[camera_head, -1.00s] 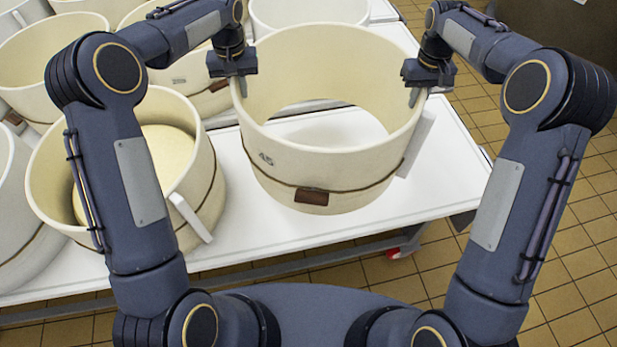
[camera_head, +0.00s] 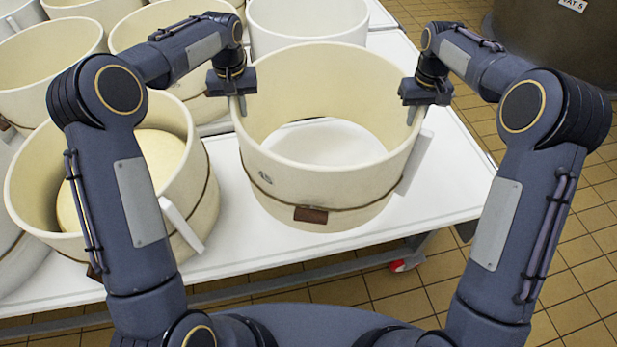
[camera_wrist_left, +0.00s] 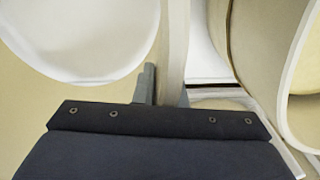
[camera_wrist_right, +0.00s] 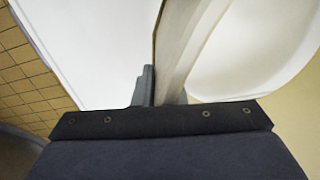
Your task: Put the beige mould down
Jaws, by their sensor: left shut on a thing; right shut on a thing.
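The beige mould (camera_head: 330,185) is a wide open ring marked 45, with a dark cord and a brown tag around it. It is upright at the right part of the white table (camera_head: 440,195), whose top shows through its open bottom. I cannot tell whether its lower edge touches the table. My left gripper (camera_head: 238,100) is shut on its left rim, and the pinched wall shows in the left wrist view (camera_wrist_left: 174,50). My right gripper (camera_head: 418,110) is shut on its right rim, and that wall shows in the right wrist view (camera_wrist_right: 180,50).
A beige mould with a pale cheese (camera_head: 155,160) inside stands close to the left. Several more moulds fill the table behind and left; a white one (camera_head: 300,22) is just behind. White table is clear at the right and front. A dark vat (camera_head: 555,40) stands back right.

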